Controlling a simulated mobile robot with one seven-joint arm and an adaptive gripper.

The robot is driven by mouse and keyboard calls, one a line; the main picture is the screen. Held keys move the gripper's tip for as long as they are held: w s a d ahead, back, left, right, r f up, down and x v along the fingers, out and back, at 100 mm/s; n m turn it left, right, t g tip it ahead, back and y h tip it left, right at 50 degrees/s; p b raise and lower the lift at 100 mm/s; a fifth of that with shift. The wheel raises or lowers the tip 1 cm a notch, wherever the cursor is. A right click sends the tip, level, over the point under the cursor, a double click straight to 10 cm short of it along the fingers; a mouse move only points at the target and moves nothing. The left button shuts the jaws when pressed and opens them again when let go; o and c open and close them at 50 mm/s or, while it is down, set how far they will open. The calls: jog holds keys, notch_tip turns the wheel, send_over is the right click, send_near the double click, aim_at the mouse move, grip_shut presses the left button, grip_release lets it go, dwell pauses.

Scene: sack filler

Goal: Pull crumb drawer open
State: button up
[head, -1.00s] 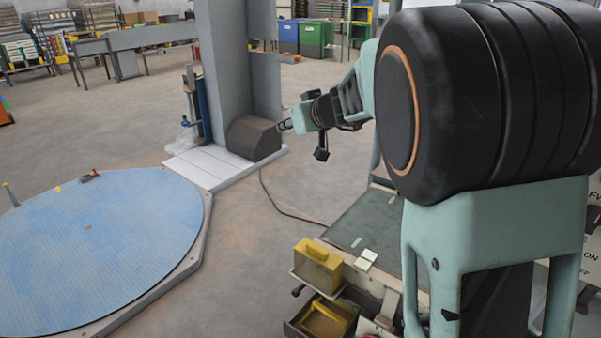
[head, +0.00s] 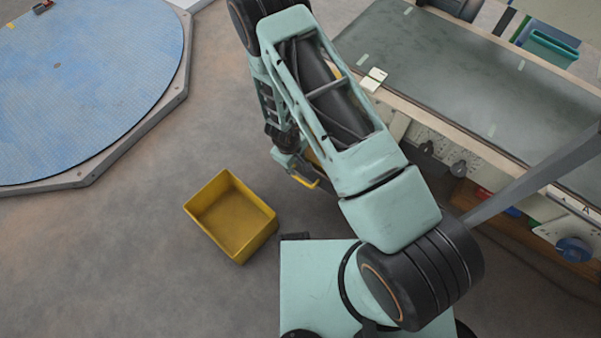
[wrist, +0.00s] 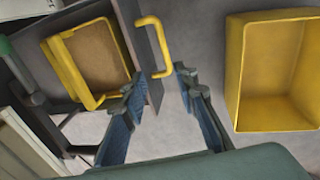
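The crumb drawer (wrist: 120,30) is a dark grey box at the upper left in the wrist view. Its top is open, and a yellow-rimmed tray with a brown bottom (wrist: 100,60) shows inside. A yellow bar handle (wrist: 167,42) sticks out from its front; it also shows in the head view (head: 306,183) below my arm. My arm hides most of the drawer in the head view.
An empty yellow bin (head: 232,215) lies on the floor, left of my arm in the head view and right of my gripper in the wrist view (wrist: 275,70). The grey-topped bench (head: 460,80) stands at right. A blue round platform (head: 90,90) is at left.

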aim_at(301, 179)
jog(key=f+b, duration=0.1)
jog(key=f, duration=0.3)
jog(key=d+f+b, duration=0.1)
jog(key=f+b, duration=0.1)
jog(key=f, duration=0.1)
jog(key=f+b, duration=0.1)
jog(key=f, duration=0.3)
jog(key=shift+w+d+f+b, duration=0.25)
jog(key=shift+w+f+b, duration=0.05)
jog(key=shift+w+f, duration=0.05)
grip_shut()
